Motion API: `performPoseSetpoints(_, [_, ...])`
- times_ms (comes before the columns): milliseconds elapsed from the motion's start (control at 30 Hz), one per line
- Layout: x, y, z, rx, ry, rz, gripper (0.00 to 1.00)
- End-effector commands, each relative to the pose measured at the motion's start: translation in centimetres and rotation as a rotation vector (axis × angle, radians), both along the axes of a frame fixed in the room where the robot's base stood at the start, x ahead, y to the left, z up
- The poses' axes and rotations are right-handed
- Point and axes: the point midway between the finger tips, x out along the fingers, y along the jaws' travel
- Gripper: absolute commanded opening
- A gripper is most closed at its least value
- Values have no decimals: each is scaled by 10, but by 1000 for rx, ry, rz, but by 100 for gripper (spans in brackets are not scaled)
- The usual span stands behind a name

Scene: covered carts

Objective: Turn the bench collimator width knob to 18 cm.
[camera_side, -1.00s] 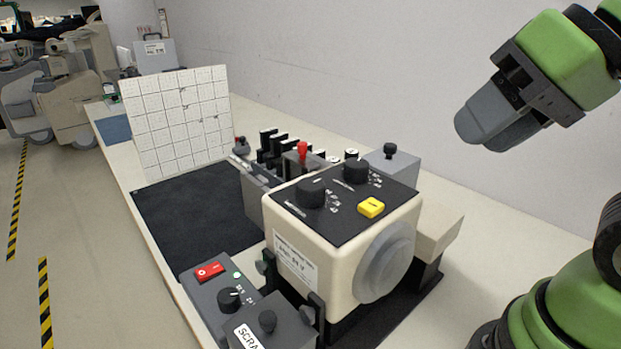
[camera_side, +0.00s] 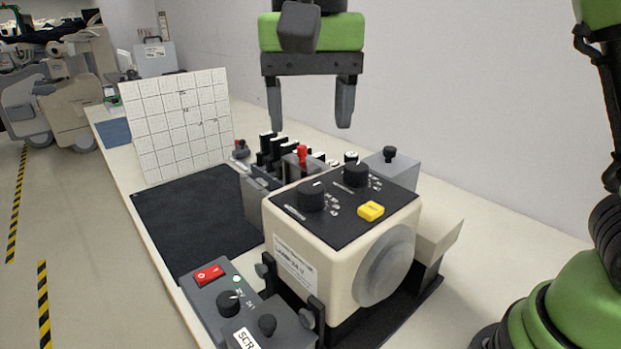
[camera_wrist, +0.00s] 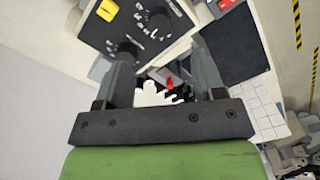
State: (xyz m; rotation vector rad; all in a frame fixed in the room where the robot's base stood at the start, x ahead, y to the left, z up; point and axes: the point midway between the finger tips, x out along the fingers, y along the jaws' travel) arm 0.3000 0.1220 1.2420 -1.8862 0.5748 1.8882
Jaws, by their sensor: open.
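The bench collimator (camera_side: 330,250) is a cream box with a black top and a round grey front. Its top carries a front-left black knob (camera_side: 312,196), a back-right black knob (camera_side: 356,173) and a yellow button (camera_side: 371,211). Printed marks surround both knobs but are too small to read, so I cannot tell which is width. My gripper (camera_side: 310,122) is open and empty, pointing down, above and behind the box. In the wrist view the front-left knob (camera_wrist: 158,20) shows clear, and the back-right knob (camera_wrist: 127,51) lies beside the left finger.
A red-topped lever (camera_side: 302,153) and several black switches stand behind the collimator. A grey box with a black knob (camera_side: 390,153) is at its back right. A control box with a red switch (camera_side: 209,272) is front left.

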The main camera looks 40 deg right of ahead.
Motion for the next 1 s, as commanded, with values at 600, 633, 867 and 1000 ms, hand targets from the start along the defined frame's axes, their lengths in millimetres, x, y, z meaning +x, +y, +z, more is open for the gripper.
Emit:
performPoseSetpoints(600, [-1, -1, -86, 3, 3, 0, 63])
performPoseSetpoints(633, [-1, -1, -87, 4, 2, 0, 63])
performPoseSetpoints(867, [0, -1, -89, 5, 0, -1, 63])
performPoseSetpoints(1000, [0, -1, -89, 5, 0, -1, 45])
